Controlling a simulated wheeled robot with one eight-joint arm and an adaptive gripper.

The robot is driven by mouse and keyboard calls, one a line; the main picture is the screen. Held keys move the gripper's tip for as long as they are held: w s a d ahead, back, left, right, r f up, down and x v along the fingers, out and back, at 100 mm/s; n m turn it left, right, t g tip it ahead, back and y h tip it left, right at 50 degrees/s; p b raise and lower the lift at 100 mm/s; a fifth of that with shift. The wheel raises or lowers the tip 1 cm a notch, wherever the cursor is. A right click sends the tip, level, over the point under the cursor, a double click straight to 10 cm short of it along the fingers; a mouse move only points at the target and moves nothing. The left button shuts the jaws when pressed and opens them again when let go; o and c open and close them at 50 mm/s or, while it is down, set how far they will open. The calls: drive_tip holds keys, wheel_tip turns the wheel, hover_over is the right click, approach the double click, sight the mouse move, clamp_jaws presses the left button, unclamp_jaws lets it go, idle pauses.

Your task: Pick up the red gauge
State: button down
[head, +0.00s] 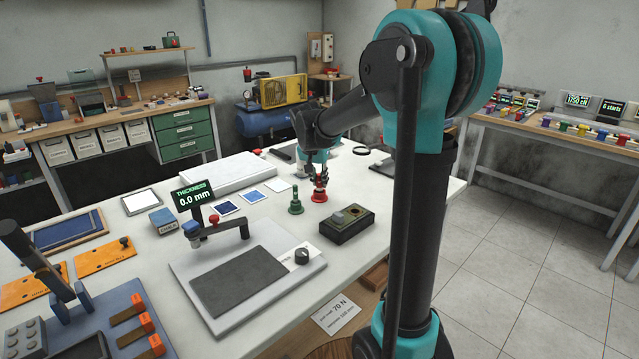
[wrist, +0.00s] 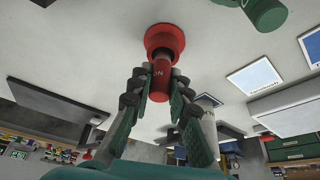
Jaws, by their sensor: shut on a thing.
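The red gauge (head: 320,193) stands on the white table in the head view, with a wide round base and a narrower stem. It also shows in the wrist view (wrist: 164,38), where its stem lies between my fingers and part of a printed word is visible on it. My gripper (wrist: 159,88) is shut on the stem, one finger on each side. In the head view my gripper (head: 319,176) is above the gauge's base and hides its upper part. I cannot tell whether the base is touching the table.
A green gauge (head: 296,202) stands close to the left of the red one. A dark box (head: 347,223) lies just in front. The thickness tester (head: 248,270) is nearer to me on the left.

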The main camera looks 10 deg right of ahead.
wheel_tip(320, 180, up, 20)
idle(0.5)
drive_tip(key=shift+f, duration=0.15)
idle(0.7)
